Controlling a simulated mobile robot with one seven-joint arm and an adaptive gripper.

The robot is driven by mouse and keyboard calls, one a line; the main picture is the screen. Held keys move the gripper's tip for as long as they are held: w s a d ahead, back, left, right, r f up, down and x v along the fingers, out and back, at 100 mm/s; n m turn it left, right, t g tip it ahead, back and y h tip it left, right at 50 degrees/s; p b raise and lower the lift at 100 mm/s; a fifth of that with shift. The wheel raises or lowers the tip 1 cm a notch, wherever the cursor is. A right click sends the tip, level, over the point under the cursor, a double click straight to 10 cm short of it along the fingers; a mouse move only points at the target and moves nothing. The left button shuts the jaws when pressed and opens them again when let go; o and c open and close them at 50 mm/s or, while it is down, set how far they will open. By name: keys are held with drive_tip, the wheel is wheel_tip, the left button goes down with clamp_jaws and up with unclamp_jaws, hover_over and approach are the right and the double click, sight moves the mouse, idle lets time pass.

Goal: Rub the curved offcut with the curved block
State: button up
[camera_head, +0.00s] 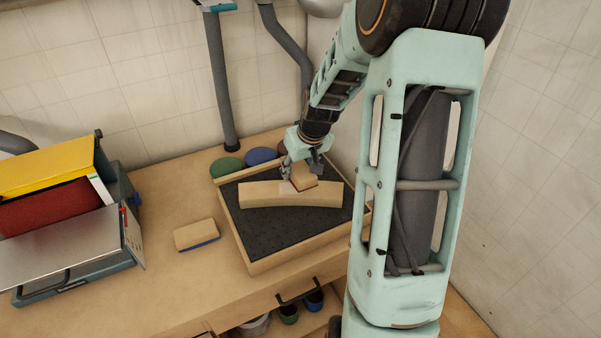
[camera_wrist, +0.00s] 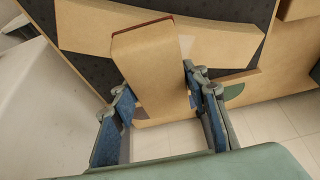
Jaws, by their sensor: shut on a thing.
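The curved offcut (camera_head: 270,195) is a long pale wooden piece lying on the dark perforated mat of a wood-framed tray. It also shows across the wrist view (camera_wrist: 88,30). The curved block (camera_head: 303,176) is a small tan block with a reddish edge. My gripper (camera_head: 301,172) is shut on the block and holds it at the back edge of the offcut, right of its middle. In the wrist view, the block (camera_wrist: 150,75) stands between my two fingers and overlaps the offcut. I cannot tell whether the block touches the offcut.
The framed tray (camera_head: 249,268) stands on the wooden workbench (camera_head: 165,290). Another tan block with a blue edge (camera_head: 196,235) lies left of it. Green (camera_head: 227,168) and blue (camera_head: 261,156) discs lie behind. An open toolbox (camera_head: 130,225) with yellow and red items fills the left.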

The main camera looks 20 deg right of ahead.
sight(298, 166)
drive_tip(key=shift+r+p, duration=0.9)
drive_tip(key=shift+r, duration=0.95)
drive_tip(key=shift+a, duration=0.1)
